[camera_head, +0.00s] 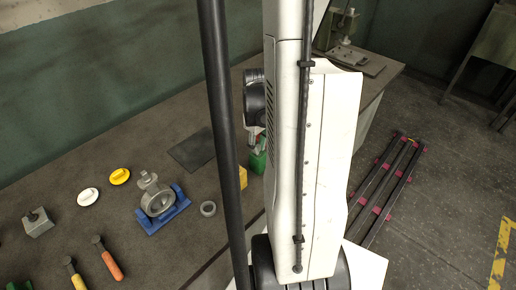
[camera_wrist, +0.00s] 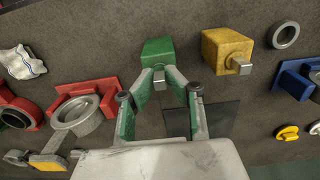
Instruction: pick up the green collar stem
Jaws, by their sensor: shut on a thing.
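The green collar stem (camera_wrist: 157,50) is a green block with a short grey square stem, at the top middle of the wrist view. My gripper (camera_wrist: 161,76) is shut on its grey stem, one fingertip on each side. In the head view the green block (camera_head: 258,162) shows beside my white arm, which partly hides it and my gripper. I cannot tell whether the block is resting on the bench or raised.
A yellow block with a grey stem (camera_wrist: 224,48) lies close to the right. A grey ring (camera_wrist: 285,35) and a blue cradle (camera_wrist: 294,82) are farther right. A red cradle with a valve casting (camera_wrist: 80,112) is at the left. A dark mat (camera_head: 193,150) lies flat.

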